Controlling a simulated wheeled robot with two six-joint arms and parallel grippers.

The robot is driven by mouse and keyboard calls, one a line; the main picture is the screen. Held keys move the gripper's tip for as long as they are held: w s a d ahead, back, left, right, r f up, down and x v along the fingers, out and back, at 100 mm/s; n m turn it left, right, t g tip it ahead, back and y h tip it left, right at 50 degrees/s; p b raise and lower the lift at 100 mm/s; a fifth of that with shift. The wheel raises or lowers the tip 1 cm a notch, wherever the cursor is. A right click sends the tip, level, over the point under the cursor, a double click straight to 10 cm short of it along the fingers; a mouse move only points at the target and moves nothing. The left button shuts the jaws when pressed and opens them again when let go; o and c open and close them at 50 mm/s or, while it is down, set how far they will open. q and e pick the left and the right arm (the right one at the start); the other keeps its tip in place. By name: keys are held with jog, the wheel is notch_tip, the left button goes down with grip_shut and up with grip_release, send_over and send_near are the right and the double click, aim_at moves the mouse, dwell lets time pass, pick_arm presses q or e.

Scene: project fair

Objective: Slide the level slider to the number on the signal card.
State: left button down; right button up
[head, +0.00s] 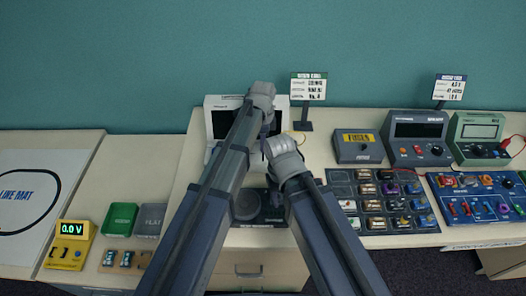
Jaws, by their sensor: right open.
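The level slider cannot be made out; my arms cover the middle of the table. A dark panel with a round part (246,207) shows between my arms, and I cannot tell whether the slider is on it. A small standing card with a green header (309,86) is behind my arms; its print is too small to read, and I cannot tell if it is the signal card. My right gripper (264,156) is open in front of a white-framed device with a dark screen (221,124). My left gripper (268,130) is just beyond it, mostly hidden by its wrist.
At right stand a grey box with a yellow label (358,138), grey and green meters (416,130), a dark tray of parts (345,190) and a blue component board (477,181). At left are a yellow meter (70,232), a green box (121,218) and a white mat (22,225).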

pick_arm(q)
jog(key=c, duration=0.9)
grip_release()
notch_tip(320, 180, up, 8)
jog(key=p, duration=0.8)
pick_arm(e)
notch_tip(320, 180, up, 8)
pick_arm(q)
jog(key=shift+f, duration=0.15)
pick_arm(e)
jog(key=shift+f, duration=0.1)
